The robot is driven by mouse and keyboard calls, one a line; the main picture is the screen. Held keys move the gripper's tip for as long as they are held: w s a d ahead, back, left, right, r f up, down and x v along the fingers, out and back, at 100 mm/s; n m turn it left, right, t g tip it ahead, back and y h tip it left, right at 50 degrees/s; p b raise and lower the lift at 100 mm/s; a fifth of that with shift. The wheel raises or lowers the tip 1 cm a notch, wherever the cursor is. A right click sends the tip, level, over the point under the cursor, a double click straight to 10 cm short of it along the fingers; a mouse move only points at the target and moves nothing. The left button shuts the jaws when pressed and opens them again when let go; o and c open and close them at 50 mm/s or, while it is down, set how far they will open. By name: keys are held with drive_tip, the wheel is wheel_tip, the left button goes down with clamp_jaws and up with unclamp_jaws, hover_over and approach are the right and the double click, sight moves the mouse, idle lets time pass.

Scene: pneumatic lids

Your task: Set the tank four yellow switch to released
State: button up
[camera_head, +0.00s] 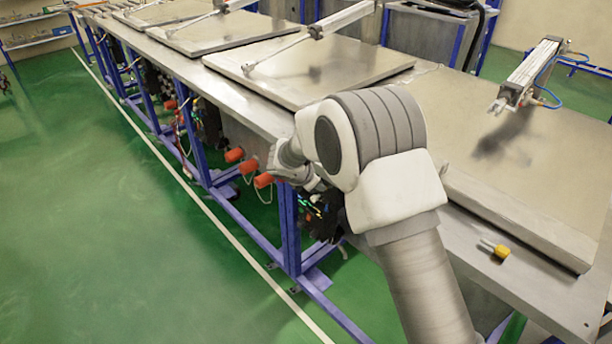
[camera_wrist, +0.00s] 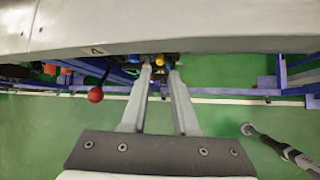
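In the wrist view, a small yellow switch (camera_wrist: 160,60) sits under the steel table edge, right of the label "4" (camera_wrist: 95,50). My gripper (camera_wrist: 160,71) points at it with two grey fingers apart, one on each side of the yellow in the picture. I see a gap between fingers and switch, but cannot tell whether the tips reach past it. The switch's setting is unclear. In the head view my arm hides the switch and most of my gripper.
A red ball lever (camera_wrist: 95,95) hangs left of my fingers. Orange knobs (camera_head: 264,180) stick out from the table's side. Blue frame legs (camera_head: 290,228) stand below. A yellow-ended metal part (camera_head: 502,252) lies on the table top. Green floor is open at left.

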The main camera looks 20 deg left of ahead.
drive_tip(key=v, duration=0.9)
drive_tip(key=shift+s, duration=0.2)
drive_tip(key=shift+r, duration=0.2)
drive_tip(key=s+d+r+m+g, duration=0.1)
drive_tip(key=s+d+r+m, duration=0.2)
drive_tip(key=d+r+m, duration=0.35)
drive_tip(key=s+d+r+m+h, duration=0.1)
drive_tip(key=s+d+r+m, duration=0.2)
drive_tip(key=d, duration=0.6)
drive_tip(key=s+d+r+m+g, duration=0.1)
drive_tip(key=s+d+r+m, duration=0.2)
drive_tip(key=d+r+m, duration=0.35)
drive_tip(key=s+d+m+y, duration=0.1)
drive_tip(key=s+d+m, duration=0.4)
drive_tip(key=s, duration=0.5)
drive_tip(key=s+d+m+y, duration=0.1)
drive_tip(key=s+d+m, duration=0.5)
drive_tip(key=s, duration=0.3)
drive_tip(key=shift+s+r+m+y, duration=0.2)
drive_tip(key=shift+s+m+y, duration=0.2)
drive_tip(key=shift+m, duration=0.4)
